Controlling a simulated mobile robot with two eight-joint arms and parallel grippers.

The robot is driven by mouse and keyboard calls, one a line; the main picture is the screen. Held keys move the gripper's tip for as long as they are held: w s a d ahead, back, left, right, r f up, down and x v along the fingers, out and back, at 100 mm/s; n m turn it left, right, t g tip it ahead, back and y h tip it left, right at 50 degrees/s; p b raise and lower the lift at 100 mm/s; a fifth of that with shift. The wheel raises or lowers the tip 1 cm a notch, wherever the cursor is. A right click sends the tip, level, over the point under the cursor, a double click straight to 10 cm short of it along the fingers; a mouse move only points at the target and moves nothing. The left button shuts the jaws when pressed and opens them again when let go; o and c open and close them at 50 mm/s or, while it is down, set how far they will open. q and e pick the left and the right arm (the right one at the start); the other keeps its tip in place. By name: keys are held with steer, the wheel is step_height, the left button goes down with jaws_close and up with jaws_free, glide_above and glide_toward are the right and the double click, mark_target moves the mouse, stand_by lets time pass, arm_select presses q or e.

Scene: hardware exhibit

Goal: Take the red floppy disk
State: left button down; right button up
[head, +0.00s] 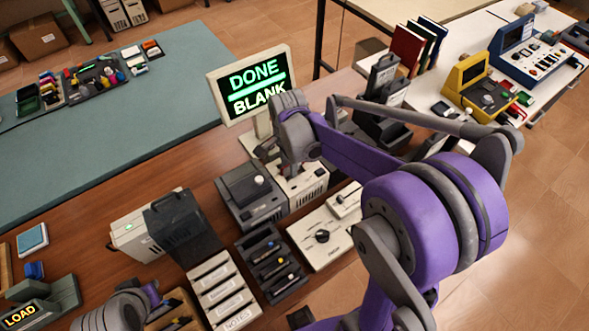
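I cannot clearly make out a red floppy disk. A small flat red item (515,111) lies beside the yellow device on the right-hand table, too small to identify. My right gripper (290,172) hangs down from its wrist in the middle of the view, over the beige and grey devices on the wooden desk. Its fingers blend with the devices behind, so its opening and any held thing cannot be made out. Part of my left arm shows at the bottom left, near a wooden tray (178,313); its fingers cannot be made out.
A monitor (255,85) reading "DONE BLANK" stands behind my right wrist. Dark slotted tray (270,262), white labelled boxes (222,290) and a "LOAD" unit (40,305) crowd the desk. The yellow device (474,86) stands right. The teal table (130,140) has free room.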

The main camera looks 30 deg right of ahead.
jaws_close()
stand_by(0.5)
